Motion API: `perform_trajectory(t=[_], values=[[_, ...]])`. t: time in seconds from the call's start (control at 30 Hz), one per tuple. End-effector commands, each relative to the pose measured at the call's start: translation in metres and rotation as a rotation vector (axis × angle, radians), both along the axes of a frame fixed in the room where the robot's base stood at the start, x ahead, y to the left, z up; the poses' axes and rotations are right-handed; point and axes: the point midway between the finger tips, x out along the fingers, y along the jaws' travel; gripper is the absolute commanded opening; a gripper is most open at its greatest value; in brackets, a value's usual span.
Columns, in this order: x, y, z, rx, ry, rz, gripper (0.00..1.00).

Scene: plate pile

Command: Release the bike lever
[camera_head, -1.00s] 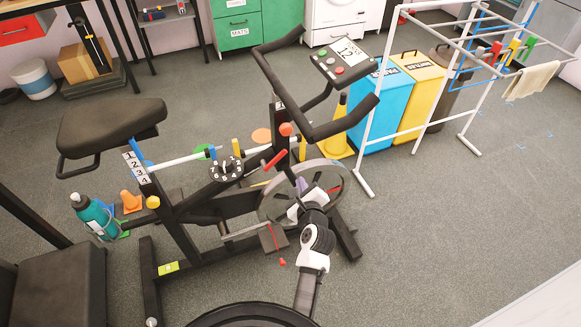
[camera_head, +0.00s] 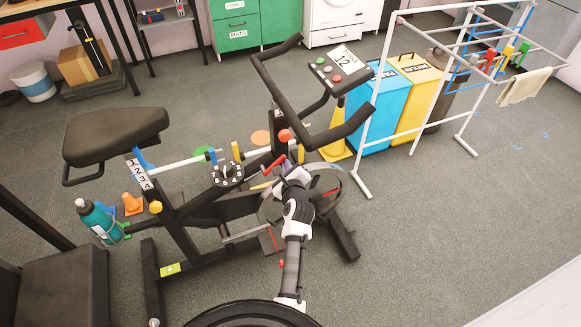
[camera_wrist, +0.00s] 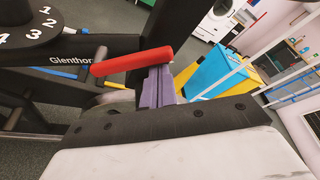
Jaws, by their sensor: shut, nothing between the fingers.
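The exercise bike (camera_head: 205,215) stands in the middle of the head view. Its red lever (camera_head: 274,163) sits on the frame near the front post, above the flywheel. In the wrist view the red lever (camera_wrist: 132,60) runs slanting across the upper middle, its right end higher. My gripper (camera_head: 287,170) is beside the lever's lower right side in the head view. In the wrist view its purple fingers (camera_wrist: 157,76) are together and empty, their tips right at the lever's right part. I cannot tell whether they touch it.
A numbered dial (camera_head: 227,173) is left of the lever. The handlebar (camera_head: 310,125) overhangs above right. A white drying rack (camera_head: 365,150) and blue bin (camera_head: 374,110) stand to the right. Open floor (camera_head: 440,220) lies at the lower right.

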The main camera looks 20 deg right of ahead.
Motion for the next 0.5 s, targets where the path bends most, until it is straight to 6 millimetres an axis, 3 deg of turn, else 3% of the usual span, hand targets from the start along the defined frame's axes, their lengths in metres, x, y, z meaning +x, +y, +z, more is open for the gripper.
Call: perform_trajectory(t=[0.5], values=[[-0.0001,0.0022,0.0029,-0.036,-0.001,0.001,0.00]])
